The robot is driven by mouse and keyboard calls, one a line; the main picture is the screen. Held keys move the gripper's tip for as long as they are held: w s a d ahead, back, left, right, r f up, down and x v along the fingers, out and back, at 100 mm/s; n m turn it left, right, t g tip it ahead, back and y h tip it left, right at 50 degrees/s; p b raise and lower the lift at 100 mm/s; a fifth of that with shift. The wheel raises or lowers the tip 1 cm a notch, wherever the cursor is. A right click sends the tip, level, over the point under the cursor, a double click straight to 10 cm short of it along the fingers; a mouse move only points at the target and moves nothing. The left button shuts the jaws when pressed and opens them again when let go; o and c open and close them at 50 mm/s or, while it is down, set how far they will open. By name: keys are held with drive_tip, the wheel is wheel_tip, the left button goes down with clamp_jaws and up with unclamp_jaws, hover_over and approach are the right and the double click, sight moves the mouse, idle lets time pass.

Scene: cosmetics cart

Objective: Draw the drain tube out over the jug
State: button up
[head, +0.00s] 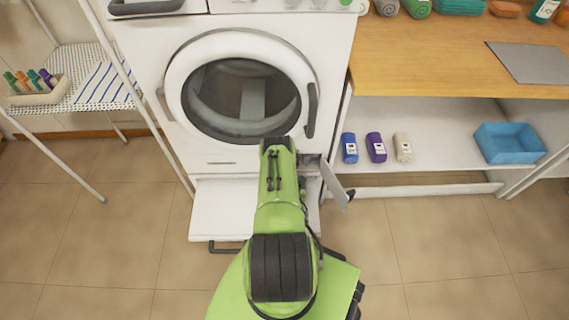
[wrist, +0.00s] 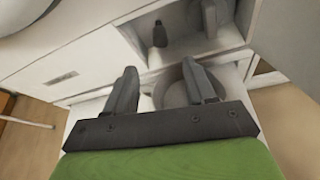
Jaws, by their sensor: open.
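In the wrist view, my gripper (wrist: 158,74) is open, with nothing seen held between its fingers. Past the fingertips is an open compartment (wrist: 135,38) low in the washing machine front. A small dark upright piece (wrist: 160,34), apparently the drain tube's end, stands in it, apart from the fingers. A grey knob-like part (wrist: 209,18) is to its right. A pale round vessel, apparently the jug (wrist: 174,94), sits below the compartment, partly hidden by the right finger. In the head view my arm hides the gripper, the jug and most of the compartment (head: 311,165).
The compartment's flap (head: 335,184) hangs open to the right, close to my arm. A white pull-out shelf (head: 215,212) extends below the washing machine (head: 190,100).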

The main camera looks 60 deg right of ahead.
drive_tip(key=b+x, duration=0.4)
drive_tip(key=x, duration=0.7)
drive_tip(key=shift+w+d+f, duration=0.1)
drive_tip(key=shift+d+f, duration=0.05)
drive_tip(key=shift+c, duration=0.5)
clamp_jaws()
